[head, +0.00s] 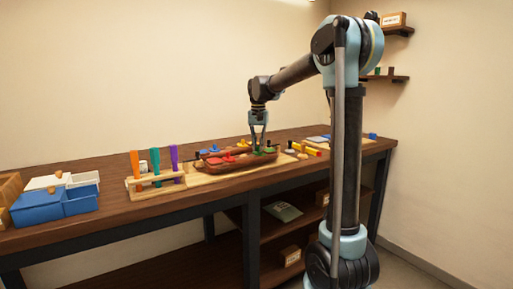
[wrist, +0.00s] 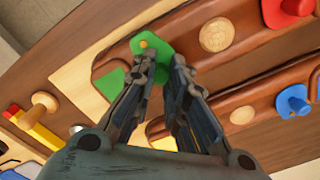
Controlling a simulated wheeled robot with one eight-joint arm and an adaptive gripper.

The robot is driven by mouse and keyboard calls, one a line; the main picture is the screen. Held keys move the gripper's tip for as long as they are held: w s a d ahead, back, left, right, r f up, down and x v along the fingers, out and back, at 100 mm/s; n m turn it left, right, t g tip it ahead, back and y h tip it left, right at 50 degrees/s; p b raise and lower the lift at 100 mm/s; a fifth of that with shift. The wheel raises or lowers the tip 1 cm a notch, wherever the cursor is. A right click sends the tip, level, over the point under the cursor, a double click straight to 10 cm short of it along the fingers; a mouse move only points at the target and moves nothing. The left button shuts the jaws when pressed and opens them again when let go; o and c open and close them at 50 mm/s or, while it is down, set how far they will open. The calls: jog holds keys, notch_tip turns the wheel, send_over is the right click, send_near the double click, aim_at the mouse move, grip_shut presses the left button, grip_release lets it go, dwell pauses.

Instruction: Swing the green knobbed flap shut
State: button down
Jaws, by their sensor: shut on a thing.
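The green flap (wrist: 150,42) lies on the brown wooden saddle-shaped board, in the wrist view upper middle. A small orange pin shows at its upper end, and its lower part runs between my fingertips. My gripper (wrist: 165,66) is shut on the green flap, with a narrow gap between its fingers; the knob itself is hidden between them. A flat green patch (wrist: 110,83) shows in the board just left of the flap. In the head view my gripper (head: 258,149) reaches down onto the board, and the flap is too small to make out clearly.
A red knobbed piece (wrist: 288,10), a round wooden disc (wrist: 216,34) and a blue knobbed piece (wrist: 292,101) sit along the boards. A wooden peg (wrist: 40,105) stands at left. Blue bins (head: 38,207) and a tool rack (head: 157,187) stand on the bench at left.

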jog(key=shift+d+m, duration=0.15)
jog(key=shift+m, duration=0.15)
dwell(0.4)
jog(key=c, duration=1.5)
grip_release()
jog(key=shift+c, duration=0.2)
notch_tip(320, 180, up, 12)
jog(key=shift+d, duration=0.1)
